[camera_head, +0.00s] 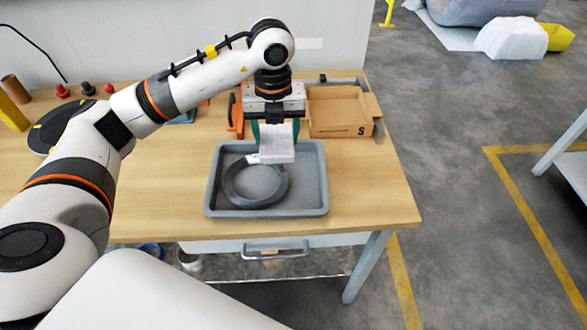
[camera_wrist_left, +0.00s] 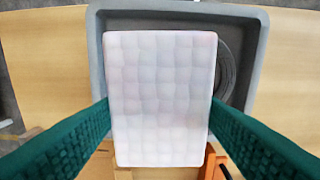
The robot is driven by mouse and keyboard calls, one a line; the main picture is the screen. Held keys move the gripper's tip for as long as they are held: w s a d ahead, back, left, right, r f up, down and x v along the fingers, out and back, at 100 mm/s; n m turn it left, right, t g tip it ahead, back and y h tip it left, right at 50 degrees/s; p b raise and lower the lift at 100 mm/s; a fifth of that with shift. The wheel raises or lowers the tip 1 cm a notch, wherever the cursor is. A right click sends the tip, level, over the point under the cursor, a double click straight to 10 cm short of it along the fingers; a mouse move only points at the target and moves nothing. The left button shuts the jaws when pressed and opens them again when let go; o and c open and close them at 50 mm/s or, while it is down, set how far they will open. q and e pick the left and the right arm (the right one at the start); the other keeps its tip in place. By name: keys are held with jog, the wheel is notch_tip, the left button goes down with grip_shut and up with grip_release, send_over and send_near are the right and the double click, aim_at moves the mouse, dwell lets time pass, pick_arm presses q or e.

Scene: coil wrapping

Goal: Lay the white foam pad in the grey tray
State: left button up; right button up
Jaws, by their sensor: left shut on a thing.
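The white foam pad (camera_head: 277,147) is held in my left gripper (camera_head: 275,132), above the back part of the grey tray (camera_head: 310,205). In the left wrist view the quilted pad (camera_wrist_left: 160,95) sits between the two green fingers of the left gripper (camera_wrist_left: 159,112), which touch its sides. The grey tray (camera_wrist_left: 97,45) shows behind the pad there. A dark grey coil (camera_head: 235,190) with a pale patch at its upper edge lies in the tray. The pad hides part of the coil and of the tray's back wall. My right gripper is not in view.
An open cardboard box (camera_head: 337,112) marked S stands behind the tray at the right. An orange-handled item (camera_head: 234,115) stands at the back left. A dark round disc (camera_head: 60,127) lies on the table's left side. The wooden table (camera_head: 365,185) is clear right of the tray.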

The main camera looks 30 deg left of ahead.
pick_arm(q)
jog(key=p, duration=0.1)
send_over(281, 175)
notch_tip(281, 175, down, 6)
jog(key=shift+s+a+r, duration=0.1)
jog(key=shift+a+r, duration=0.05)
notch_tip(281, 175, down, 4)
jog(key=shift+r+p, duration=0.15)
jog(key=shift+p, duration=0.2)
jog(key=shift+f, duration=0.25)
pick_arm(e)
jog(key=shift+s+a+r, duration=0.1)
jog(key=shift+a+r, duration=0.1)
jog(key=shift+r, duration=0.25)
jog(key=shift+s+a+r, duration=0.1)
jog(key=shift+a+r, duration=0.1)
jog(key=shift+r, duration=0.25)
pick_arm(q)
jog(key=shift+f, duration=0.1)
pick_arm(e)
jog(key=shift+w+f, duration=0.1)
pick_arm(q)
jog(key=o, duration=0.9)
jog(key=shift+o, duration=0.2)
